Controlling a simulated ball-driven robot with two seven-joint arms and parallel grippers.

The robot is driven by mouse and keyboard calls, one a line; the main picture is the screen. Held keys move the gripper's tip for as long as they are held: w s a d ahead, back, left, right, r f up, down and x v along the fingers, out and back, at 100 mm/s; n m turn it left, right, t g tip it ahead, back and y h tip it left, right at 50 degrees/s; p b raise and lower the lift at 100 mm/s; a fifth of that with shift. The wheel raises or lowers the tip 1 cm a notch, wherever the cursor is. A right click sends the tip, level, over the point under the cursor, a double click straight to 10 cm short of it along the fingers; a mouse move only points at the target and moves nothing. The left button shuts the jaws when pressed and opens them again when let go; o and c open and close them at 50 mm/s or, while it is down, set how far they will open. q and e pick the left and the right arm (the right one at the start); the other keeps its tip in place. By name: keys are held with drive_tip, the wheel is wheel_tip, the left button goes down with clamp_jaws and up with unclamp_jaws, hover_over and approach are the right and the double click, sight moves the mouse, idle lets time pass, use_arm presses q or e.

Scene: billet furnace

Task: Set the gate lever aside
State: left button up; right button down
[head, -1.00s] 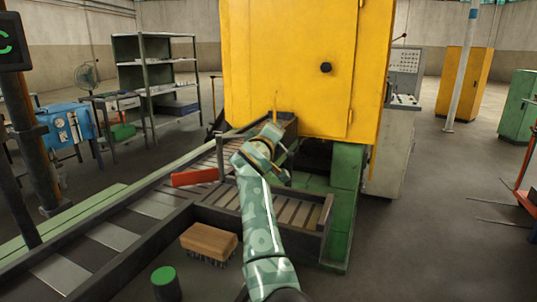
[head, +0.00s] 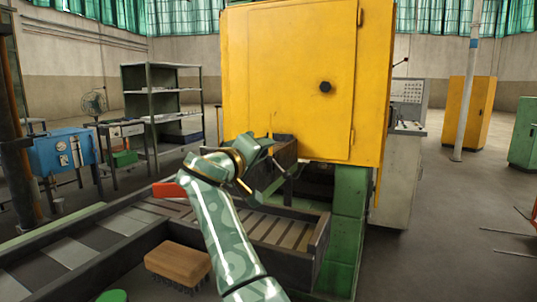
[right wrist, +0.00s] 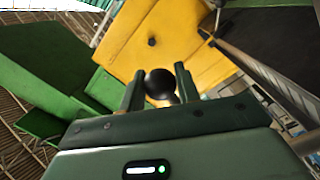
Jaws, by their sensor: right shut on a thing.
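My right gripper (head: 268,172) is in front of the yellow furnace housing, above the far end of the roller track, partly hidden by my own wrist. In the right wrist view the same gripper (right wrist: 160,88) has its two fingers around a dark round knob (right wrist: 160,83), which looks like the end of the gate lever. It is shut on this knob. The rest of the lever is hidden or cannot be told apart. A red bar (head: 169,190) shows just left of my forearm, partly covered by it. My left gripper is not in view.
The yellow furnace housing (head: 290,80) stands close behind the gripper on a green frame (head: 346,215). A wooden brush (head: 178,263) lies at the front beside the slatted tray (head: 268,230). Open floor (head: 430,240) is at the right.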

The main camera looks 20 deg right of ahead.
drive_tip(key=shift+f, duration=0.2)
drive_tip(key=c, duration=1.3)
unclamp_jaws()
drive_tip(key=shift+o, duration=1.2)
drive_tip(key=shift+a, duration=0.1)
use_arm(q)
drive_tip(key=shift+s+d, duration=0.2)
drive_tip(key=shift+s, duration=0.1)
use_arm(e)
drive_tip(key=shift+r, duration=0.15)
drive_tip(key=shift+s+a+r+p, duration=0.1)
drive_tip(key=shift+s+a+p, duration=0.15)
drive_tip(key=shift+s+p, duration=0.05)
use_arm(q)
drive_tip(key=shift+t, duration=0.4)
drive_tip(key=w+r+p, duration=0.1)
drive_tip(key=p, duration=0.1)
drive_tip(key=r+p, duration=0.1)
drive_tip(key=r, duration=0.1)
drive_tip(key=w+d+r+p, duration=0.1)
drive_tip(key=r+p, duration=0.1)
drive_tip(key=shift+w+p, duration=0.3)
drive_tip(key=shift+p, duration=0.05)
use_arm(e)
drive_tip(key=v, duration=1.5)
drive_tip(key=shift+a, duration=0.3)
